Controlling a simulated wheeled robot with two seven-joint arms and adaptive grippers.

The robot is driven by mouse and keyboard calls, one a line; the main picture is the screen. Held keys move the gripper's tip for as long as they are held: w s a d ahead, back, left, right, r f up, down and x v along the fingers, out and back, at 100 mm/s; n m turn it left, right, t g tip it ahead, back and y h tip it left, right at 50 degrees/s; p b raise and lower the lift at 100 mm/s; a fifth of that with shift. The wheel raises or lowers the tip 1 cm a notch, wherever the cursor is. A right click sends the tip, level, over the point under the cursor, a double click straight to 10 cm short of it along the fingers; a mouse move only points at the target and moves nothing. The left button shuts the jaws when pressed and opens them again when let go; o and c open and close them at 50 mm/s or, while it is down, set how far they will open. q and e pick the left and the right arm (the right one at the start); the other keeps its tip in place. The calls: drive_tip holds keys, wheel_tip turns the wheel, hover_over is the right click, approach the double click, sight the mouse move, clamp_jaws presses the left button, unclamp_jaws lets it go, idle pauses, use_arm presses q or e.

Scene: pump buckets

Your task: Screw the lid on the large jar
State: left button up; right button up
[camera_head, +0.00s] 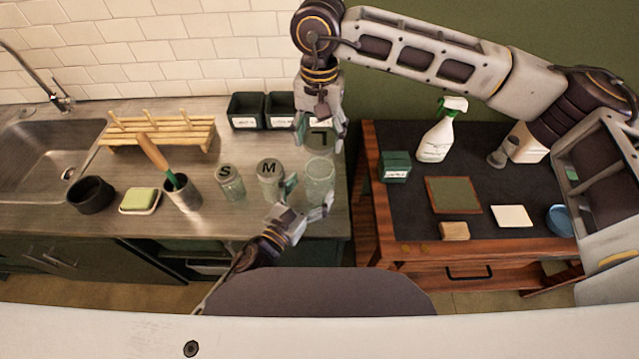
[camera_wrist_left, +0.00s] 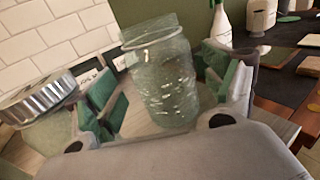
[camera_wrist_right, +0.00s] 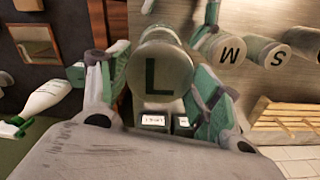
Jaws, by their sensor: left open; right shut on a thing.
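The large jar (camera_head: 320,178) is clear, ribbed glass. It stands open-topped at the counter's right end. In the left wrist view the jar (camera_wrist_left: 160,85) rises between the spread fingers of my left gripper (camera_head: 309,196), which is open around its near side. My right gripper (camera_head: 318,132) is shut on the round lid marked L (camera_wrist_right: 158,82), held by its sides with the letter facing the wrist camera. In the head view the lid (camera_head: 320,140) appears just behind the jar's mouth and apart from it. The exact height between them is unclear.
Jars with lids marked M (camera_head: 270,180) and S (camera_head: 230,183) stand left of the large jar. Dark green bins (camera_head: 246,110) are behind. A utensil cup (camera_head: 183,193), soap dish (camera_head: 140,201) and wooden rack (camera_head: 158,132) are farther left. A dark-topped table (camera_head: 480,170) is at right.

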sight(320, 159)
use_arm(q)
drive_tip(key=shift+x, duration=3.9)
drive_tip(key=c, duration=1.3)
use_arm(e)
drive_tip(key=shift+f, duration=2.5)
drive_tip(key=shift+f, duration=0.1)
drive_tip(key=shift+f, duration=0.8)
drive_tip(key=shift+f, duration=0.55)
